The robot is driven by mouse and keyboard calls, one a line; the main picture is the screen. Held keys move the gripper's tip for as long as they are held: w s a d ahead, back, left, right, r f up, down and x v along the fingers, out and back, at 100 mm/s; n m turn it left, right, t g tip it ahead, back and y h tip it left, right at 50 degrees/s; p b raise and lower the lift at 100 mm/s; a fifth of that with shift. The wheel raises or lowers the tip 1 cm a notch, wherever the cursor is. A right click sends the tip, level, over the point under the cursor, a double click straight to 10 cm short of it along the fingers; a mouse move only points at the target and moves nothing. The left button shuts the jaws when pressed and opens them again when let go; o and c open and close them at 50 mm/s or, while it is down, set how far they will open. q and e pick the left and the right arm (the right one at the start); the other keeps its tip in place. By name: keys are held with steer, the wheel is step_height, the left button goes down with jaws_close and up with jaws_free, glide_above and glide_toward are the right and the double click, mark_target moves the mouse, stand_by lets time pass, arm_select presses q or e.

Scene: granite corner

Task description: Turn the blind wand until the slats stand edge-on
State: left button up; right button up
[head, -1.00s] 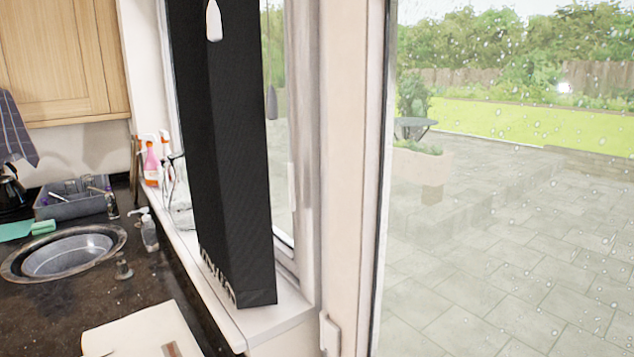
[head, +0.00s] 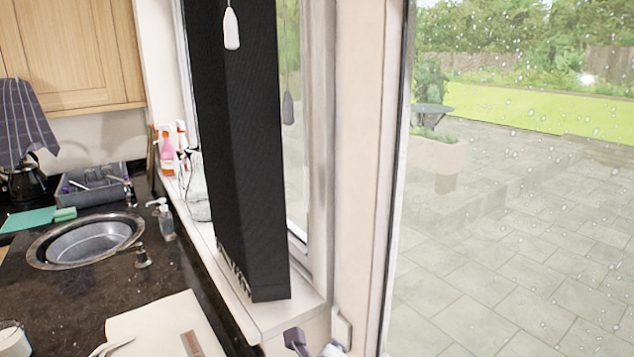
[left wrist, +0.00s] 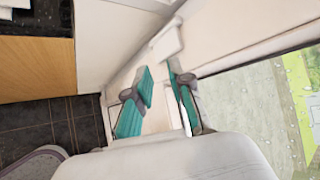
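The blind is a stack of black vertical slats (head: 235,150) hanging at the window, gathered into a dark column above the sill. A white teardrop-shaped pull (head: 231,28) hangs in front of the slats near the top; whether it is the wand's end I cannot tell. A similar grey shape (head: 288,108) shows against the glass. My left gripper (left wrist: 158,70) is open and empty in the left wrist view, its teal-padded fingers apart beside the pale wall. Dark and white parts at the bottom edge of the head view, below the sill, seem to be mine. My right gripper is not in view.
A white block (head: 341,328) sticks out from the wall by the glass door; a white block (left wrist: 165,40) also shows beyond my left fingertips. The sill (head: 262,318) holds a pink spray bottle (head: 167,155). The dark counter (head: 75,305) has a round sink (head: 90,240) and a board (head: 160,325).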

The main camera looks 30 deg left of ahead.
arm_select(q)
steer(key=w+a+r+m+t+y, duration=0.1)
steer(key=w+r+m+y, duration=0.1)
steer(key=r, duration=0.4)
steer(key=w+a+r+m+t+y, duration=0.1)
steer(key=w+r+m, duration=0.15)
steer(key=r, duration=0.35)
steer(key=m+t+y, duration=0.1)
steer(key=m+y, duration=0.3)
steer(key=y, duration=0.1)
glide_toward(307, 185)
steer(key=p+x, duration=0.2)
steer(key=x, duration=0.8)
steer(key=shift+w+a, duration=0.1)
steer(key=shift+w+a+f+h, duration=0.15)
steer(key=shift+w+a+h, duration=0.2)
steer(key=shift+w+h, duration=0.05)
jaws_close()
